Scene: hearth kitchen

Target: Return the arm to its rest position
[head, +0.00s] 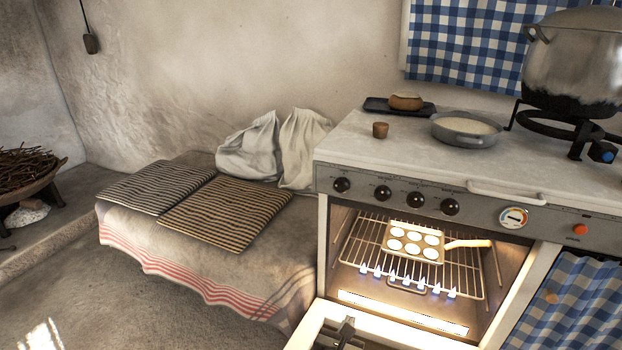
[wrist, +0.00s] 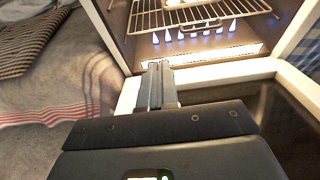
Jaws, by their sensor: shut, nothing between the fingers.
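My gripper (wrist: 158,72) is shut and empty in the wrist view, in front of the open oven. Its tip also shows in the head view (head: 347,324), low at the bottom edge, over the lowered oven door. The rest of my arm is out of the head view. The oven (head: 335,262) is open and lit. A tray with round white pieces and a wooden handle (head: 468,244) lies on the oven rack (head: 460,278), apart from my gripper. Blue flames burn under the rack.
The lowered oven door (head: 312,322) juts out at the front. A cloth-covered bench (head: 200,272) with striped cushions (head: 228,212) stands left of the stove. The floor at left is clear.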

